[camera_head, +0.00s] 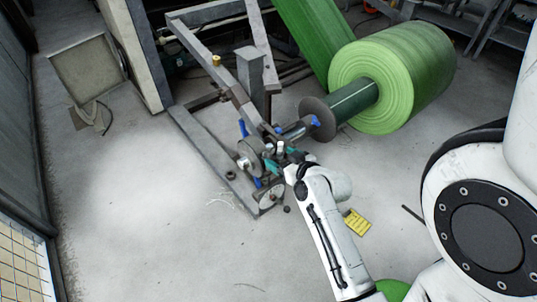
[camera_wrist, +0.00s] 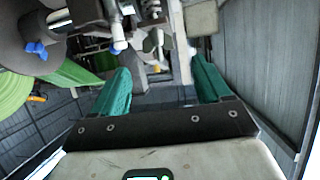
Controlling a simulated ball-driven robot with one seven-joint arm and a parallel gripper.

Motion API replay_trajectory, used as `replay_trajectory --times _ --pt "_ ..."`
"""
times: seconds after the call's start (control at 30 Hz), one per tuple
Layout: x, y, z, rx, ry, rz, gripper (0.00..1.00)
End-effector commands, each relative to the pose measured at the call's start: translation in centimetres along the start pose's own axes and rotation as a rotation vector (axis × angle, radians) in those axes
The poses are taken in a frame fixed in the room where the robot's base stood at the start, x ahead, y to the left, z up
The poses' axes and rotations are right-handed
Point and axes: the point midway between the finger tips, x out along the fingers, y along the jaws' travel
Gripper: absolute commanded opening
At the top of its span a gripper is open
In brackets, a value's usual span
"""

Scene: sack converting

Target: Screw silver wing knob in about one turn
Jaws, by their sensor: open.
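My gripper (camera_head: 279,159) is at the dark metal bracket of the roll stand (camera_head: 190,140), at the end of my white arm. In the wrist view my gripper (camera_wrist: 160,64) has two green fingers spread apart, with nothing held between them. A pale silver part (camera_wrist: 152,41), which looks like the wing knob, shows just beyond the fingertips and between them, apart from both. Its exact shape is too small to tell. In the head view the knob is hard to separate from the bracket and my gripper.
Blue knobs (camera_head: 315,120) sit around the stand; one shows in the wrist view (camera_wrist: 36,49). A silver rod end (camera_wrist: 118,42) stands near the left finger. The green roll (camera_head: 400,75) is behind right. A yellow object (camera_head: 356,223) lies on the floor.

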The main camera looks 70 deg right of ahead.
Motion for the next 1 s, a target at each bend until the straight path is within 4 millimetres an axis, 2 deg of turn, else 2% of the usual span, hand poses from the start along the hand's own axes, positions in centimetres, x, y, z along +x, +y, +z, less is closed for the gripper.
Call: replay_trajectory --times 0.3,0.5,0.7,1.0 --pt "5.7 0.2 0.1 0.002 -0.002 0.002 0.77" --pt "8.5 0.2 0.1 0.002 -0.004 0.002 0.77" --pt "9.7 0.2 0.0 0.002 -0.003 0.002 0.77" --pt "9.8 0.2 0.0 0.002 -0.004 0.002 0.75"
